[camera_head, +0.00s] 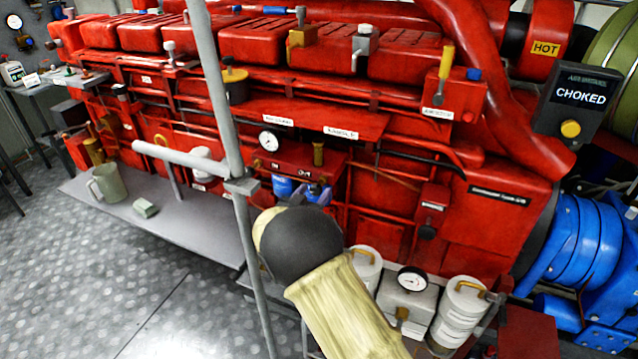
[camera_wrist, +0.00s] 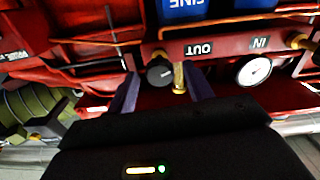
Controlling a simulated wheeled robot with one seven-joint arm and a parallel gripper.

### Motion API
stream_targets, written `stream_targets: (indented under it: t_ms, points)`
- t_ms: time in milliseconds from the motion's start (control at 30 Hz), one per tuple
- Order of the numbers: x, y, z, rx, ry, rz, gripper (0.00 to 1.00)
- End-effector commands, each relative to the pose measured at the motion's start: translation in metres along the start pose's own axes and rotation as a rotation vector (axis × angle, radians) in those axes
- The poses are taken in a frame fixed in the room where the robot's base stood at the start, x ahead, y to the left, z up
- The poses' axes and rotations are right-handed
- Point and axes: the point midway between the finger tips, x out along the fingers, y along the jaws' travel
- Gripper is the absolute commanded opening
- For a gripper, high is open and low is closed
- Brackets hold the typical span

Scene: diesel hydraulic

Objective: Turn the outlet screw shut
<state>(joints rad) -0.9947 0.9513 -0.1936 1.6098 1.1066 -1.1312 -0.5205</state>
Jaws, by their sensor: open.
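A red block carries the labels IN and OUT, which show upside down in the wrist view. A brass screw (camera_wrist: 180,78) stands by the OUT label (camera_wrist: 198,49); it also shows in the head view (camera_head: 318,153), upright on the block. A round black knob (camera_wrist: 160,72) sits beside it. I cannot tell for certain which of the two is the outlet screw. My gripper (camera_wrist: 162,78) is open, with its dark fingers on either side of the knob and brass screw. Contact cannot be made out.
A gauge (camera_wrist: 254,71) and another brass fitting (camera_wrist: 298,40) are by the IN label. Blue filters (camera_head: 312,190) hang under the block. A grey post (camera_head: 222,110) stands close before the engine.

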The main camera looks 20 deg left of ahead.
Motion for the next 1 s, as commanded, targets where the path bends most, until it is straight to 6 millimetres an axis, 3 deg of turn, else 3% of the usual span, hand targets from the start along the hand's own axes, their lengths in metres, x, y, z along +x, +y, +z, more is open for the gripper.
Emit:
stream_targets:
  t_ms: [233, 600, 833, 1000]
  points:
    - [0.036, 0.000, -0.001, 0.000, 0.001, 0.001, 0.52]
    - [0.042, 0.000, 0.000, 0.000, 0.000, -0.001, 0.52]
    - [0.042, 0.000, 0.000, 0.000, 0.000, 0.000, 0.07]
    - [0.042, 0.000, 0.000, 0.003, 0.000, 0.000, 0.07]
